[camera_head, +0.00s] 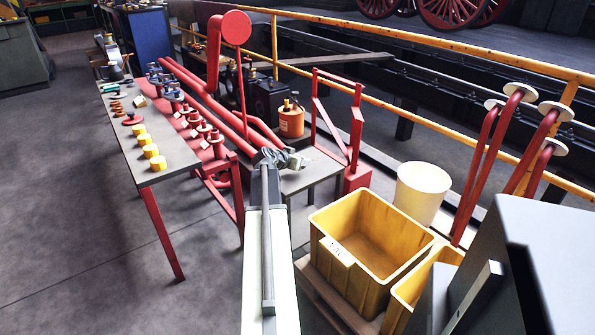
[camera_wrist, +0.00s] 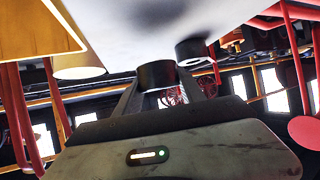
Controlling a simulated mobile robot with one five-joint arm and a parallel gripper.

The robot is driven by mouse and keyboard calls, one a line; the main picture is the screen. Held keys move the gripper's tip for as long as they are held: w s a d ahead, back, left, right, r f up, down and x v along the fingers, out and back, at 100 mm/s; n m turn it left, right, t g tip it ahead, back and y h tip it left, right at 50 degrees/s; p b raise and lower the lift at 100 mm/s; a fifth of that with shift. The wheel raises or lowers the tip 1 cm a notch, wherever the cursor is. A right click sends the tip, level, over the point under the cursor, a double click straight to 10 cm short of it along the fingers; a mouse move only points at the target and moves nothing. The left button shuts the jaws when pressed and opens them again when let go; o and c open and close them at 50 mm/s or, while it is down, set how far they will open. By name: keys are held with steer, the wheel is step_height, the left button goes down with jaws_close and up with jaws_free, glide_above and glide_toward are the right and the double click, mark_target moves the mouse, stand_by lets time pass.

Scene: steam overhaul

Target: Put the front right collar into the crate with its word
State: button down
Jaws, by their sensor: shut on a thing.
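My gripper (camera_head: 275,157) is at the far end of my arm in the head view, in front of or over a small grey table. A yellow crate (camera_head: 327,243) with a white word label (camera_head: 338,250) stands right and nearer than my gripper; the word is too small to read. A second yellow crate (camera_head: 412,292) is partly hidden.
A long grey bench (camera_head: 170,150) at left holds yellow pieces, red fittings and other parts. A cream bucket (camera_head: 421,190) stands behind the crates. A red frame (camera_head: 355,135), yellow railing (camera_head: 425,122) and red bent pipes (camera_head: 485,170) stand beyond. Floor at left is clear.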

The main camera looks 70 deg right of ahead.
mark_target(299, 174)
step_height(299, 174, down, 4)
steer(key=b, duration=0.3)
steer(key=shift+b, duration=0.4)
steer(key=shift+r, duration=0.3)
steer(key=c, duration=1.1)
jaws_free()
steer(key=shift+f, duration=0.2)
steer(key=o, duration=0.4)
steer(key=shift+r+p, duration=0.25)
steer(key=shift+p, duration=0.05)
steer(key=p+v, duration=0.5)
steer(key=v, duration=0.6)
steer(key=shift+a+r, duration=0.15)
steer(key=shift+a, duration=0.15)
steer(key=shift+w+a+p, duration=0.1)
steer(key=shift+a+p, duration=0.1)
steer(key=shift+p, duration=0.1)
